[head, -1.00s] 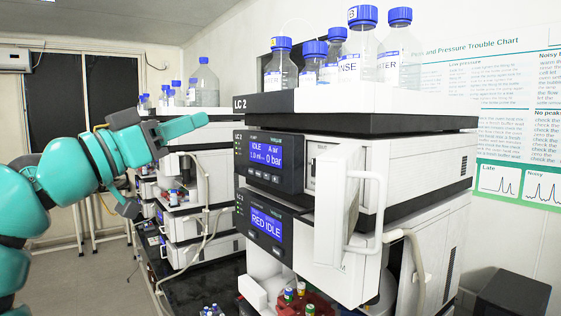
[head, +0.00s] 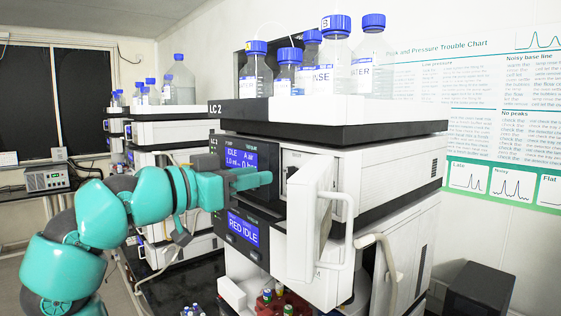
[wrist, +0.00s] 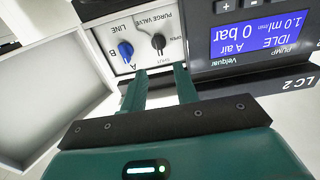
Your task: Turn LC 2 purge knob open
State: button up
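The LC 2 unit (head: 330,165) stands at centre right in the head view, with its white front door (head: 312,225) swung open. In the wrist view, which shows the unit upside down, the dark purge valve knob (wrist: 158,42) sits on a white panel beside a blue A/B line knob (wrist: 125,50). My gripper (wrist: 161,74) is open and empty, its fingertips pointing at the panel a little short of the purge knob. In the head view my gripper (head: 262,179) is in front of the pump display; the knob is not discernible there.
The open door (wrist: 45,90) also stands close to my gripper at the left of the wrist view. Blue-capped bottles (head: 336,65) stand on top of LC 2. Small vials (head: 267,297) are below it. Other instrument stacks (head: 165,135) stand behind on the left.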

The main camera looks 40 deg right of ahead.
aim_at(287, 169)
jog(key=d, duration=0.2)
jog(key=d+p, duration=0.1)
jog(key=d, duration=0.1)
jog(key=d+p, duration=0.1)
jog(key=d, duration=0.2)
jog(key=shift+w, duration=0.3)
grip_shut()
